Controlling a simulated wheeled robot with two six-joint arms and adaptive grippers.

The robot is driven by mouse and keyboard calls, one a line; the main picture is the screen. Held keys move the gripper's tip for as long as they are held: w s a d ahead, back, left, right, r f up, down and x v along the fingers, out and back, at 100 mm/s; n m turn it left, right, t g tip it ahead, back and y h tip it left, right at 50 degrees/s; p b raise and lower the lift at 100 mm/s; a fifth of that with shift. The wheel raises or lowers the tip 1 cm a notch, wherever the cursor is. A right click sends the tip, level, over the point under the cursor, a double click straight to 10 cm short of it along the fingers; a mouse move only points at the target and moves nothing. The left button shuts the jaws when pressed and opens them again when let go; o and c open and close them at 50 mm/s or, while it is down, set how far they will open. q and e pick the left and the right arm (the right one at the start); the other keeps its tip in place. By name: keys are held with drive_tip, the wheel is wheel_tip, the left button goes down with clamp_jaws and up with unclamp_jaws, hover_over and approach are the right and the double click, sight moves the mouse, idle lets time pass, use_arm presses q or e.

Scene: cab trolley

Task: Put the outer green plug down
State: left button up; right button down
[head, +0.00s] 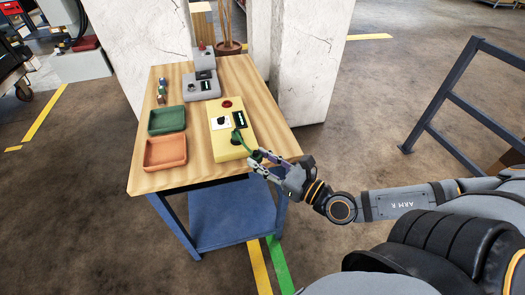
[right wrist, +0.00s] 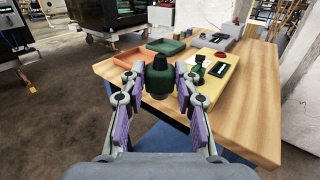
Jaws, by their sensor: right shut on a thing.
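My right gripper (head: 262,159) is at the near right edge of the wooden-topped trolley (head: 262,85). In the right wrist view the gripper (right wrist: 160,80) is shut on a dark green plug (right wrist: 160,82) with a black top, held upright between its fingers. In the head view the held plug is small and hard to make out against the fingers. Another green and dark plug (right wrist: 198,70) stands on the yellow box (head: 228,152); it also shows in the head view (head: 237,136). My left gripper is not in view.
A green tray (head: 166,131) and an orange tray (head: 165,166) lie to the left of the yellow box. A grey device (head: 202,92) and several small objects stand further back. White pillars rise behind the trolley. A dark railing (head: 440,110) stands at right.

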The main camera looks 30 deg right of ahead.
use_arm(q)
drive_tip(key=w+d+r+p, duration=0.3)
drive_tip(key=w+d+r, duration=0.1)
use_arm(e)
drive_tip(key=w+d+m+t+h+p, duration=0.15)
drive_tip(key=d+m+h, duration=0.35)
drive_tip(key=d, duration=0.5)
drive_tip(key=w+d+m+g+h, duration=0.1)
drive_tip(key=w+d+m+h, duration=0.15)
drive_tip(key=d+h, duration=0.65)
drive_tip(key=y+b, duration=0.2)
drive_tip(key=b, duration=1.3)
hover_over(276, 144)
drive_tip(key=s, duration=0.1)
drive_tip(key=shift+t, duration=0.25)
wheel_tip(276, 144, down, 9)
drive_tip(key=shift+s+d+r, duration=0.1)
drive_tip(key=shift+d+r, duration=0.05)
drive_tip(key=shift+r, duration=0.05)
drive_tip(key=shift+w+a+f, duration=0.25)
drive_tip(key=shift+w+f, duration=0.25)
drive_tip(key=shift+f, duration=0.2)
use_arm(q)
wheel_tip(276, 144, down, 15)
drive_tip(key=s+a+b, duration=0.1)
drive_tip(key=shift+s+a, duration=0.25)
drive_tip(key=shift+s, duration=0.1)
use_arm(e)
drive_tip(key=shift+f, duration=1.45)
drive_tip(key=shift+f, duration=0.15)
